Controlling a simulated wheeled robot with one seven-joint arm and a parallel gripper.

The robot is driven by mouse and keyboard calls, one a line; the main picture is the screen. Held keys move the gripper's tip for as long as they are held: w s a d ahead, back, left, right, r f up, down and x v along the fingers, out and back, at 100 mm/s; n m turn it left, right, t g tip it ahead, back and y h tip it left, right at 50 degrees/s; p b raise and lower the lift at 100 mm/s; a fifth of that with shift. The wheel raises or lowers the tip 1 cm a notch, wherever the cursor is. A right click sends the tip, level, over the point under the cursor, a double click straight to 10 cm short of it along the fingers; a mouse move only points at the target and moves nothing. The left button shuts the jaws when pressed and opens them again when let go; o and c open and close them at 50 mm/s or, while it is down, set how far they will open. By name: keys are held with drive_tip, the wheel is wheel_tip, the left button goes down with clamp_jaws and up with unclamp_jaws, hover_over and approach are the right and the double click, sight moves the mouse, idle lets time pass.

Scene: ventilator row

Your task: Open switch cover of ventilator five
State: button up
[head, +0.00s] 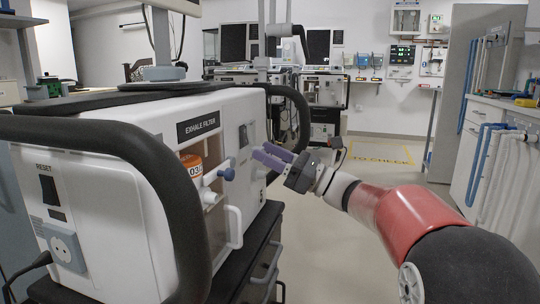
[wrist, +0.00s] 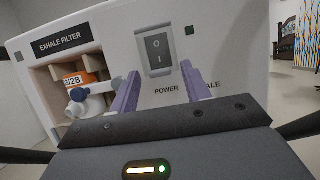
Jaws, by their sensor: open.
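The near white ventilator (head: 130,120) fills the left of the head view. I cannot see a number five on it. Its power switch (wrist: 157,52), marked O and I, sits in a grey frame above the POWER label (wrist: 166,91). It also shows in the head view (head: 245,134). A clear cover over the switch cannot be made out for certain. My gripper (head: 266,156) is in front of the ventilator's side panel. In the wrist view my gripper (wrist: 160,68) is open and empty, its purple fingers on either side of the switch's lower end. Contact cannot be told.
The exhale filter bay (wrist: 78,82) with an orange-labelled filter (wrist: 77,79) and blue knob is left of the switch. Black bumper tubes (head: 150,165) and a white handle (head: 234,228) stick out. Floor is free behind my arm; a counter (head: 490,145) stands right.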

drive_tip(key=c, duration=1)
drive_tip(key=r+p, duration=0.1)
drive_tip(key=p, duration=0.1)
drive_tip(key=h+p, duration=0.1)
drive_tip(key=p, duration=0.1)
drive_tip(key=shift+s+d+r+p, duration=0.1)
drive_tip(key=shift+d+r+p, duration=0.25)
drive_tip(key=shift+d, duration=0.05)
wheel_tip(320, 180, up, 9)
drive_tip(key=d+g+h+p, duration=0.1)
drive_tip(key=g+h+p, duration=0.5)
drive_tip(key=h+p, duration=0.6)
drive_tip(key=shift+s+d+h, duration=0.2)
drive_tip(key=shift+s+h, duration=0.1)
drive_tip(key=shift+h, duration=1.3)
